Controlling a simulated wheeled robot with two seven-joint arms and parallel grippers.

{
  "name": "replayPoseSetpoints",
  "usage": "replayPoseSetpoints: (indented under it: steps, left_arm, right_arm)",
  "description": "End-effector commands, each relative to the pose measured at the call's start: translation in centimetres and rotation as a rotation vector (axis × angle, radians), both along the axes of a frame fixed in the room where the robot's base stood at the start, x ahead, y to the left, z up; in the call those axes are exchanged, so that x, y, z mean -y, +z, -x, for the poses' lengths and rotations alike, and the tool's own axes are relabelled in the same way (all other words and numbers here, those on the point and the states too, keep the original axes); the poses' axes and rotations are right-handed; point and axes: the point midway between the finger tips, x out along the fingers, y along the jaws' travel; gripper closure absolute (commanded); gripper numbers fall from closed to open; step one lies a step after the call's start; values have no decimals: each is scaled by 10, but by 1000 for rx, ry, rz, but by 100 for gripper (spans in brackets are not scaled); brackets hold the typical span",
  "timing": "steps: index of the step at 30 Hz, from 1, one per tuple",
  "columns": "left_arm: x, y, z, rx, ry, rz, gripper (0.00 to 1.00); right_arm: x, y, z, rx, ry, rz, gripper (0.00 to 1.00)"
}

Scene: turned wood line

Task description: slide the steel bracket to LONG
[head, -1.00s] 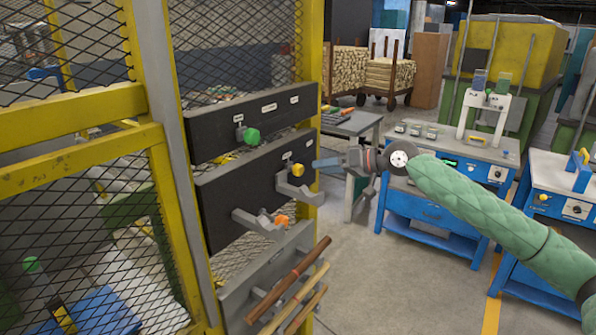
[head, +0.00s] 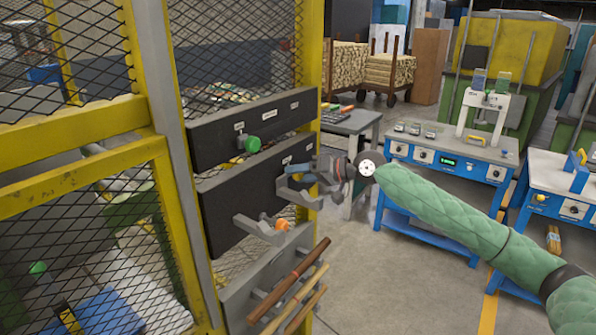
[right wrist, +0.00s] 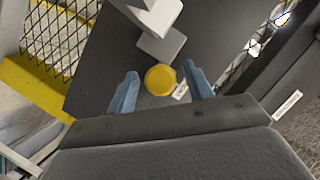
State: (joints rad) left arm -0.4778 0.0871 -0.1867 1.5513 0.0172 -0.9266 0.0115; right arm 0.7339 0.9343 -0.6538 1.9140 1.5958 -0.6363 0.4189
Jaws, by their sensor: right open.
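Two grey metal brackets stick out from the dark panel in the head view: an upper one (head: 300,196) and a lower one (head: 262,228) with an orange knob (head: 281,224). I cannot tell by look which is called the steel bracket. A yellow knob (right wrist: 160,79) shows in the right wrist view, with a grey bracket arm (right wrist: 160,42) beyond it. My right gripper (head: 300,172) is open at the upper bracket. Its blue fingers stand on either side of the yellow knob, with gaps. In the head view the gripper hides this knob. My left gripper is out of view.
A green knob (head: 251,144) sits on the upper dark panel, whose small labels are unreadable. Wooden rods (head: 290,280) stick out below the brackets. A yellow mesh fence (head: 80,165) stands at left. A blue workbench (head: 440,165) stands at right, with open floor before it.

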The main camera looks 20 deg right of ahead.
Motion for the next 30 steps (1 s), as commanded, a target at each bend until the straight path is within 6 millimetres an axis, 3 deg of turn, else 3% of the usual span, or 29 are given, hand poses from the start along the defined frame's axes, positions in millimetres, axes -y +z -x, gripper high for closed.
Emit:
replayPoseSetpoints:
  steps: [13, 21, 27, 30]
  left_arm:
    - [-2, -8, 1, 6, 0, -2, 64]
    - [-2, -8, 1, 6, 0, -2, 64]
    - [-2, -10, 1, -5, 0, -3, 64]
    - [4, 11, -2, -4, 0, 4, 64]
  right_arm:
    - [-6, -2, -4, 0, 0, 0, 48]
    - [-5, -2, -4, 0, 0, 0, 100]
    - [-1, -4, -8, 0, -1, 0, 100]
    - [7, -6, -15, 0, -3, 1, 100]
